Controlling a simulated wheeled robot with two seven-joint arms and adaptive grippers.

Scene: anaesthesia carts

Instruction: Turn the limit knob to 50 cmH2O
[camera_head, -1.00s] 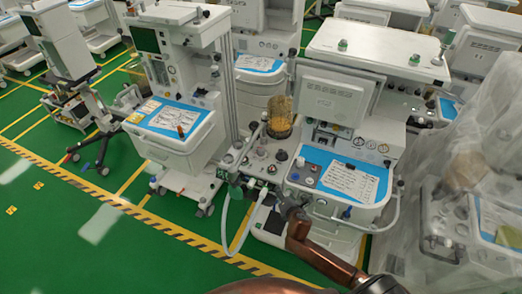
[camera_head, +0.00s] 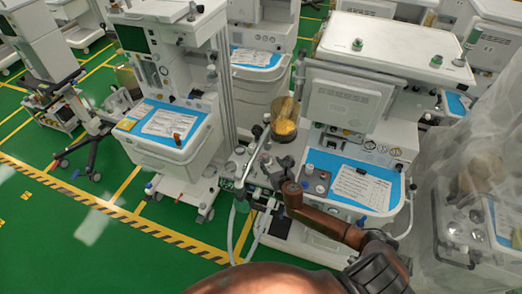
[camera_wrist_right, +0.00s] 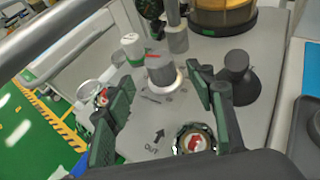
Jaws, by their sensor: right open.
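In the right wrist view, a grey knob with a pale collar (camera_wrist_right: 160,72) stands upright on the grey panel of the anaesthesia cart. It looks like the limit knob; its scale cannot be read. My right gripper (camera_wrist_right: 162,86) is open, its dark green fingers on either side of the knob in the picture, with gaps to both sides. Contact does not show. In the head view my right gripper (camera_head: 272,178) is over the panel left of the blue work surface (camera_head: 350,180), and the knob is hard to make out there. My left gripper is not in view.
A black knob (camera_wrist_right: 236,78) stands close to the right finger. A round fitting with a red arrow (camera_wrist_right: 194,140) lies nearer, beside an "OUT" marking. An amber canister (camera_head: 285,120) rises behind the panel. Another cart (camera_head: 170,155) stands to the left, and a plastic-draped one to the right.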

